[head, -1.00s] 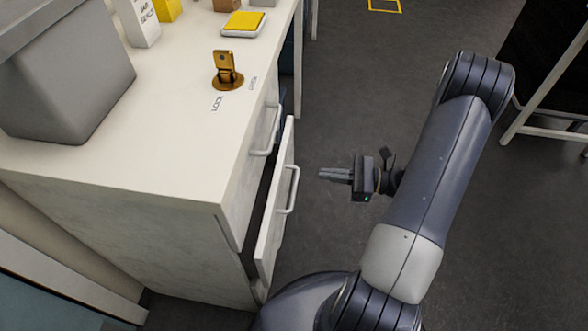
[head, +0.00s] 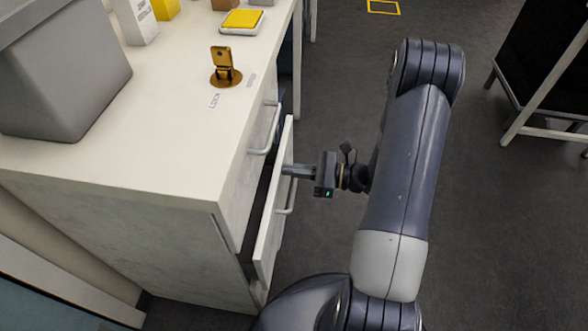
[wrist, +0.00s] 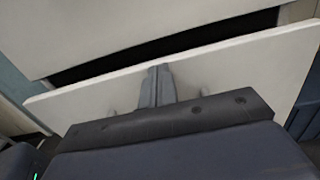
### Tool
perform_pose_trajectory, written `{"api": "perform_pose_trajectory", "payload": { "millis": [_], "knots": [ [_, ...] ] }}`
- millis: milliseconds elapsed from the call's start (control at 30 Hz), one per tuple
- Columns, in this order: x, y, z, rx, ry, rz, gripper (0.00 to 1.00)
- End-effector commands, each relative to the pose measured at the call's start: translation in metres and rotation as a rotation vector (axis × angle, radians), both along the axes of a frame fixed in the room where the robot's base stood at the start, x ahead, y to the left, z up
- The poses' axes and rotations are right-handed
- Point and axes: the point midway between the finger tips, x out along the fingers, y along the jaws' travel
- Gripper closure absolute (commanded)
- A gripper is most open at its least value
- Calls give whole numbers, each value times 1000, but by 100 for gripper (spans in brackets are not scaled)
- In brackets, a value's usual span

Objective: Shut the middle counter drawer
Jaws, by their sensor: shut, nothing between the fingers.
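The middle counter drawer (head: 268,223) stands partly open in the head view, its white front set out from the counter with a dark gap behind it. Its bar handle (head: 288,198) is on the outer face. My gripper (head: 284,170) is shut and empty, its fingertips at the upper part of the drawer front near the handle. In the wrist view the shut fingers (wrist: 158,82) point at the drawer front (wrist: 220,75), close to its top edge; I cannot tell if they touch. The dark opening (wrist: 160,45) shows beyond that edge.
The drawer above, with its handle (head: 268,130), looks closed. On the countertop (head: 150,165) stand a grey bin (head: 65,80), a brass lock piece (head: 224,68) and a yellow-topped item (head: 242,20). Floor is free to the right, with a dark rack (head: 545,80) beyond.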

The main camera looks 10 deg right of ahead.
Motion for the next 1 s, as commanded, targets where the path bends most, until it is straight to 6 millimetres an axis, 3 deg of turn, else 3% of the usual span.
{"api": "perform_pose_trajectory", "payload": {
  "millis": [500,1000],
  "knots": [
    [18,45,0,0,0,2,100],
    [19,43,1,2,-3,2,100]
  ]
}}
